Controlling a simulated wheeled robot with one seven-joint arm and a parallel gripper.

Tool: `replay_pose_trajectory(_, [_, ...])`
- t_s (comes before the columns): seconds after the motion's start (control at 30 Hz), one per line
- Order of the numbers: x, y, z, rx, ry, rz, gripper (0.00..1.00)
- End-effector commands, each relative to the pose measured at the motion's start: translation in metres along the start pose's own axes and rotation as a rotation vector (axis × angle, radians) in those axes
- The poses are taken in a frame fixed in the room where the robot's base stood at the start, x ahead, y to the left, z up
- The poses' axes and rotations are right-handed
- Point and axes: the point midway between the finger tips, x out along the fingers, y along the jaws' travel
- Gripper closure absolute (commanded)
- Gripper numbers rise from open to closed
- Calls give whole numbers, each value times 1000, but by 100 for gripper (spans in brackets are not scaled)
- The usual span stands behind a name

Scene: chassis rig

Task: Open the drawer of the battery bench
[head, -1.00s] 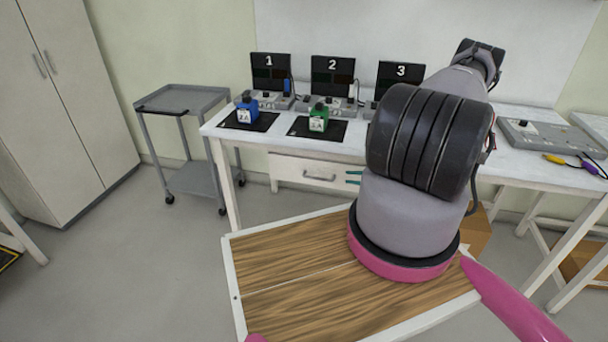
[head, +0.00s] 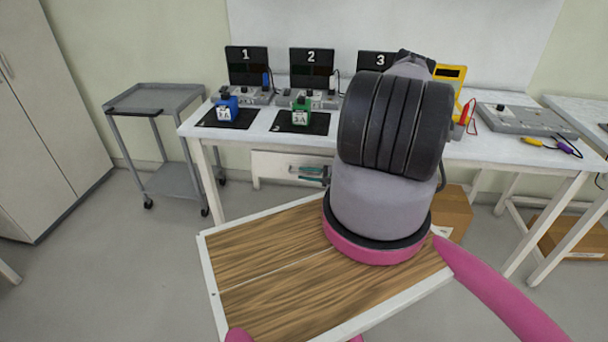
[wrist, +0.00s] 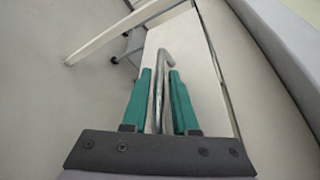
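The battery bench (head: 262,139) stands ahead with a white drawer (head: 268,168) under its top. The drawer front looks flush with the bench, so it appears closed. My gripper (head: 303,174) has teal fingers and is at the drawer front, partly hidden behind my arm in the head view. In the wrist view, the grey bar handle (wrist: 159,60) runs between the two fingers of my gripper (wrist: 161,75), one on each side. The fingers are apart, with a gap beside the handle on the right. The handle lies close to the left finger.
On the bench are numbered screens (head: 312,65), a blue battery (head: 227,108) and a green battery (head: 301,112) on black mats, and a yellow meter (head: 452,82). A grey cart (head: 160,98) stands left. A cardboard box (head: 452,212) is under the bench. Floor left of the drawer is clear.

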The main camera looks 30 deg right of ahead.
Motion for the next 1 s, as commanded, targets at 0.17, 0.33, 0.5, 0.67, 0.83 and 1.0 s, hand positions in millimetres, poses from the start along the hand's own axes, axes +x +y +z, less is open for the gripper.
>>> replay_pose_trajectory(0.17, [7,0,1,0,-1,0,73])
replay_pose_trajectory(0.33, [7,0,0,0,-1,0,73])
replay_pose_trajectory(0.5, [6,0,0,0,-1,1,100])
replay_pose_trajectory(0.67, [6,0,0,0,0,1,100])
replay_pose_trajectory(0.83, [6,0,0,0,0,1,100])
replay_pose_trajectory(1.0, [6,0,0,0,0,1,100])
